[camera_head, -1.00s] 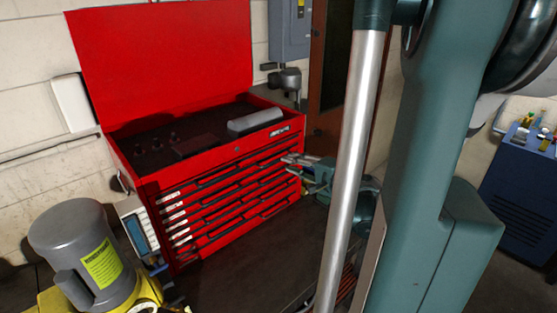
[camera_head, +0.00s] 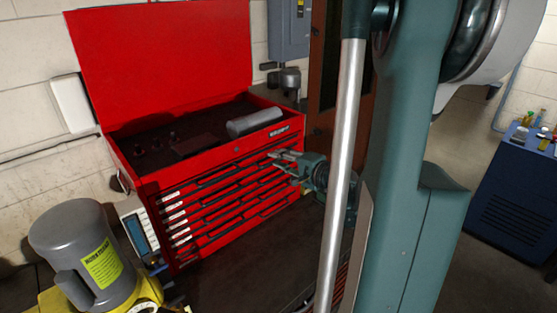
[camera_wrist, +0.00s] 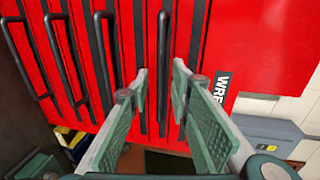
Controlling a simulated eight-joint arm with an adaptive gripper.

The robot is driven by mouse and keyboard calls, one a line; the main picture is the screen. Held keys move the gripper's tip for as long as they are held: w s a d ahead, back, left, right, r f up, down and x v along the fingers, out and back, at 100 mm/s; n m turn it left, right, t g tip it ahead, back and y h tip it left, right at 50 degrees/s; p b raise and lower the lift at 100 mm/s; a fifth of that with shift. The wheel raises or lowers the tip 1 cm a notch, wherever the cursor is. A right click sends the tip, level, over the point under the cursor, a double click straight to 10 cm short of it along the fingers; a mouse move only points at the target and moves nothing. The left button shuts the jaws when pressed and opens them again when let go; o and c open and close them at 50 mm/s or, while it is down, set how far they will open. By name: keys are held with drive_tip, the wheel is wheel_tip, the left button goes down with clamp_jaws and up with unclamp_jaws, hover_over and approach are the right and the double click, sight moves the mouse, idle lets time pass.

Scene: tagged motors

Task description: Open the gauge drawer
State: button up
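A red tool chest (camera_head: 215,205) stands on the dark bench with its lid up. Its drawers look shut, with long black handles and small white labels at their left ends. I cannot read which label names the gauge drawer. My gripper (camera_head: 272,156) is at the right part of the upper drawer fronts. In the wrist view the gripper (camera_wrist: 160,72) is open, its two green fingers pointing at the drawer fronts. A black drawer handle (camera_wrist: 164,35) lies in the gap between the fingertips. Contact cannot be told.
A grey motor with a yellow label (camera_head: 75,245) stands at the front left. A grey cylinder (camera_head: 254,122) lies in the chest's open top. A blue cabinet (camera_head: 510,195) stands at the far right. The dark bench top (camera_head: 225,290) before the chest is mostly clear.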

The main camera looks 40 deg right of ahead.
drive_tip(key=shift+w, duration=0.25)
clamp_jaws()
drive_tip(key=shift+s, duration=0.1)
drive_tip(key=f+b+v, duration=0.1)
drive_tip(key=f+v, duration=0.2)
drive_tip(key=v, duration=1.3)
drive_tip(key=s+f+b+v, duration=0.1)
drive_tip(key=f+b+v, duration=0.1)
drive_tip(key=v, duration=1.4)
drive_tip(key=shift+s+f, duration=0.25)
drive_tip(key=shift+f, duration=0.65)
unclamp_jaws()
